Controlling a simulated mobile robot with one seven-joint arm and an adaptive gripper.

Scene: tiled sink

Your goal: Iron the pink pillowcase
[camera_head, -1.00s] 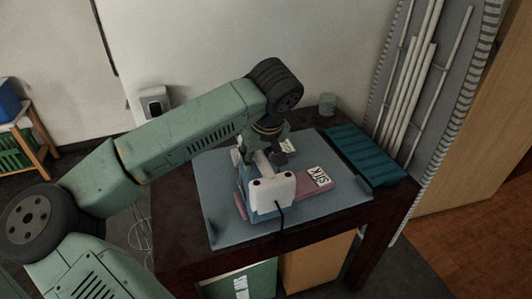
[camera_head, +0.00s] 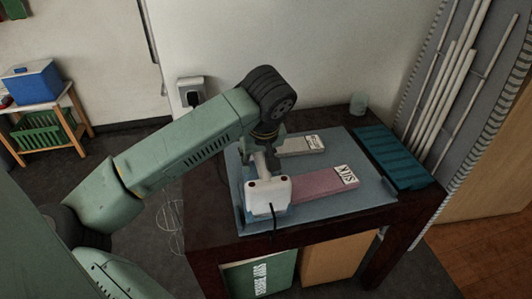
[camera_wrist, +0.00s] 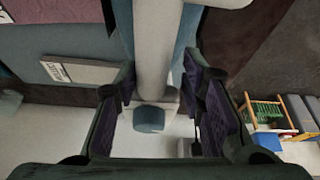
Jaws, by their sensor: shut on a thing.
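A white and light-blue iron (camera_head: 266,194) with a dark cord stands over the left end of the pink pillowcase (camera_head: 318,188). The pillowcase lies flat on a blue mat, with a white "SILK" label at its right end. The iron hides its left end, and I cannot tell whether the soleplate touches it. My gripper (camera_head: 264,142) is shut on the iron's white handle from above. In the wrist view the handle (camera_wrist: 157,45) runs between the two dark fingers (camera_wrist: 158,92). A corner of pink cloth (camera_wrist: 60,10) shows at upper left there.
A grey cloth (camera_head: 298,146) with a white label lies behind the pillowcase. The blue mat (camera_head: 362,193) covers much of the dark table. A teal ridged rack (camera_head: 398,160) lies right of it, and a small cup (camera_head: 358,104) stands at the back. A wall stands behind.

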